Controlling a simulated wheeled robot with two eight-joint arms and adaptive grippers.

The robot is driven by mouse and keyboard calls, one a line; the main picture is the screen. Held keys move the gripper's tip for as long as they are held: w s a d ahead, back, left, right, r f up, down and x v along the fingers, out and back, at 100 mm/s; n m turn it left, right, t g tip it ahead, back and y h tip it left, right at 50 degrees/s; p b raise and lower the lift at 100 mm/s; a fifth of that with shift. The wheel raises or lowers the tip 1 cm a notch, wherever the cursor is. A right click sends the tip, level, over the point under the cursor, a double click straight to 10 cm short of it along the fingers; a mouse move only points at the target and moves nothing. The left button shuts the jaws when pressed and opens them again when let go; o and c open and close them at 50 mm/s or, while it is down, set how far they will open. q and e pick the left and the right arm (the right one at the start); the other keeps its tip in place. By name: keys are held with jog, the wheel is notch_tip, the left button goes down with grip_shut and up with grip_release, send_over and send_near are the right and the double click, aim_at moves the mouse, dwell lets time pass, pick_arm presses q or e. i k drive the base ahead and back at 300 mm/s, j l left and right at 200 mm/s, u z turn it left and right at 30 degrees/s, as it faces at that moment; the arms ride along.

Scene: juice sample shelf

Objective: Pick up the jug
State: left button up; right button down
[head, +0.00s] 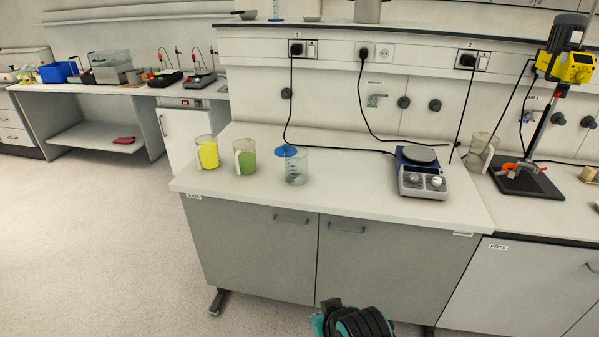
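A clear jug with yellow contents (208,154) stands upright at the left end of the white bench. Just right of it stands a similar jug with green contents (247,161). Both show a pale handle or strip on the side. A clear, seemingly empty vessel with blue markings (296,170) stands further right, with a blue disc (286,151) at its top. Another clear jug (483,146) stands right of the hotplate and looks tilted or distorted. The frame does not show which jug is meant. No gripper fingers are in view.
A yellow and black stirrer on a stand (560,75) is at the right. The bench between the blue-disc vessel and hotplate is clear. Floor is open at the left.

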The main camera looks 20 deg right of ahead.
aim_at(207, 151)
jog(key=i+l+z, duration=0.25)
jog(key=i, duration=0.35)
jog(key=i+l+z, duration=0.3)
jog(key=i, duration=0.3)
jog(key=j, duration=0.1)
